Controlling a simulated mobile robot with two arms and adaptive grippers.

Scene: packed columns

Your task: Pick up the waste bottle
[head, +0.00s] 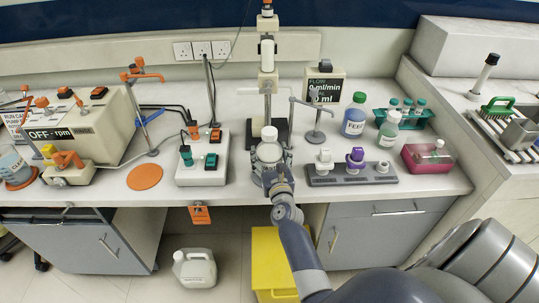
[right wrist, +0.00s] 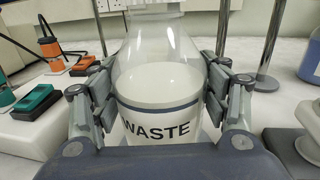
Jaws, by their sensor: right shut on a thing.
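The waste bottle (right wrist: 158,95) is clear, with pale contents and a label reading WASTE, and fills the middle of the right wrist view. In the head view the bottle (head: 269,151) stands upright at the front middle of the bench, with a white cap on top. My right gripper (right wrist: 160,90) is shut on the bottle, with a finger pressed to each side of its body. In the head view the right gripper (head: 272,172) hides the lower front of the bottle. I cannot tell whether the bottle's base touches the bench. My left gripper is not in view.
A column stand (head: 268,60) rises right behind the bottle. A switch box (head: 203,160) is to the left, and a grey rack with several fittings (head: 350,180) to the right. A blue-labelled bottle (head: 354,121) stands behind the rack. Bare bench surrounds the orange disc (head: 145,176).

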